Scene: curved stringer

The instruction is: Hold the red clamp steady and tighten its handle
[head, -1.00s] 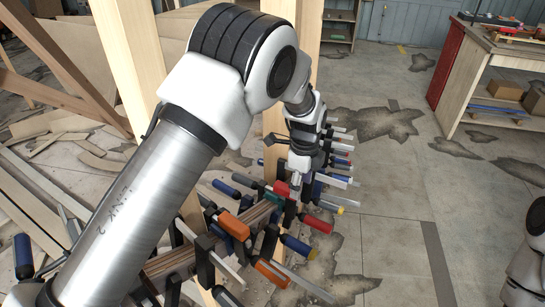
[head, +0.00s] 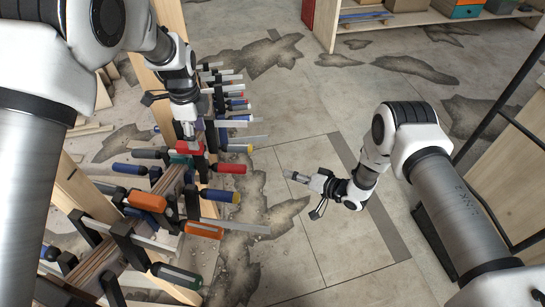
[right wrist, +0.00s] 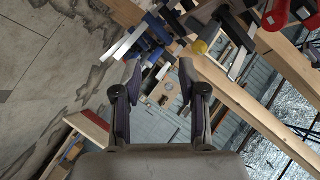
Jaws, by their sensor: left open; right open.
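The red clamp is one of several along a curved stringer of layered wood (head: 172,182). A red part (head: 190,147) shows right at my left gripper (head: 189,132), which is open and pointing down over it; I cannot tell whether it touches. A red handle (head: 228,168) sticks out to the right below it; I cannot tell whether it belongs to the same clamp. My right gripper (head: 291,175) is open and empty, over the floor right of the handle, clear of it. In the right wrist view its fingers (right wrist: 160,75) are spread, with a red handle (right wrist: 275,12) at the top right.
Clamps with blue (head: 220,195), orange (head: 203,229) and green (head: 178,276) handles crowd the stringer, their bars jutting right. Wooden posts (head: 88,205) stand beside it. The floor (head: 330,240) around my right gripper is clear. A shelf (head: 420,20) stands at the back.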

